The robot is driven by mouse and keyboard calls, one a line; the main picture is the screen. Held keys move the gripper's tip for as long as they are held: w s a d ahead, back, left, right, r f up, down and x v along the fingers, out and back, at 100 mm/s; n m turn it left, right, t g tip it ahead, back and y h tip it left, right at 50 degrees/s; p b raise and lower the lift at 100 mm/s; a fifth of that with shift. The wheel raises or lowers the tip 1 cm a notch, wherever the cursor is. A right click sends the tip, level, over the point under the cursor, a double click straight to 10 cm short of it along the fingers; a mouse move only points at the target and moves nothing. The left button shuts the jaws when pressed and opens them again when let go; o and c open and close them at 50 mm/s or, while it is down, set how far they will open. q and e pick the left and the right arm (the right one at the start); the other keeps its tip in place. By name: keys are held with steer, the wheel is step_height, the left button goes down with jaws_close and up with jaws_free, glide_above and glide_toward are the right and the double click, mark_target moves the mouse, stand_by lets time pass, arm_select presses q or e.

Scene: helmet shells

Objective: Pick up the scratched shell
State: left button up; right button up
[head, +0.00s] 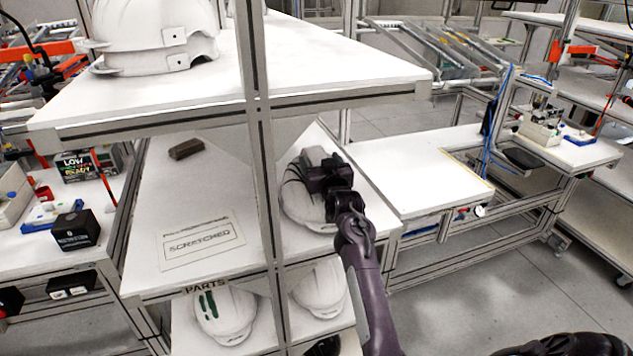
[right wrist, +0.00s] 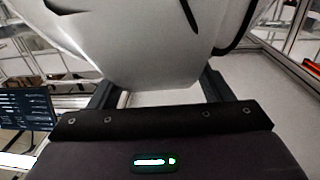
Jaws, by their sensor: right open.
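A white helmet shell with dark scratch-like lines (head: 303,207) sits on the middle shelf, right of the rack's front post. My right gripper (head: 318,176) is over this shell and hides part of it. In the right wrist view, the shell (right wrist: 150,55) fills the top of the picture, with dark marks on its surface. The open fingers of my right gripper (right wrist: 157,90) stand on either side of its lower edge; I cannot tell whether they touch it. My left gripper does not show.
A "SCRATCHED" label (head: 202,244) and a brown block (head: 186,149) lie on the middle shelf. White shells (head: 155,35) are stacked on the top shelf. A shell with green marks (head: 224,315) sits below. The upright post (head: 262,150) stands close left of my right gripper.

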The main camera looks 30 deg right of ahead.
jaws_close()
stand_by(0.3)
